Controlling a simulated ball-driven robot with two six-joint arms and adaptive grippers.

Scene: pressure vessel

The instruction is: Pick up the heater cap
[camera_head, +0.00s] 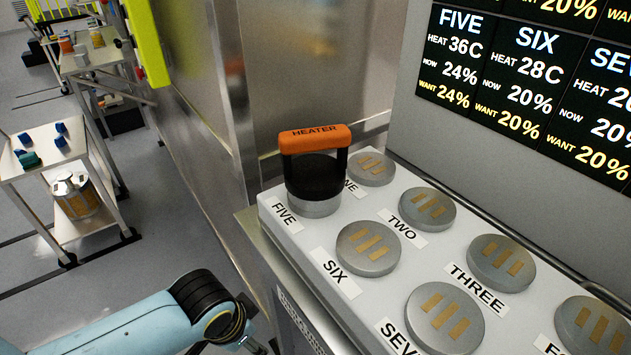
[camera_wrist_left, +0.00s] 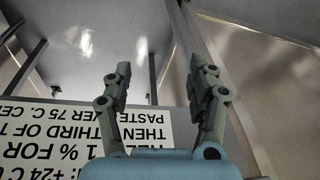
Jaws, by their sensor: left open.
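The heater cap (camera_head: 316,168) has a black round body and an orange handle marked HEATER. It sits upright on the metal disc labelled FIVE, at the left end of the panel. My left arm comes in from the lower left in the head view, below and left of the cap and apart from it. In the left wrist view my left gripper (camera_wrist_left: 162,88) is open with nothing between its fingers. The cap does not show in the wrist view. My right gripper is not in view.
The white panel (camera_head: 285,231) carries several metal discs with brass bars, such as SIX (camera_head: 368,249) and TWO (camera_head: 427,211). A screen (camera_head: 530,85) stands behind it. A printed sign (camera_wrist_left: 90,130) is near the left gripper. Carts with small objects stand at the left.

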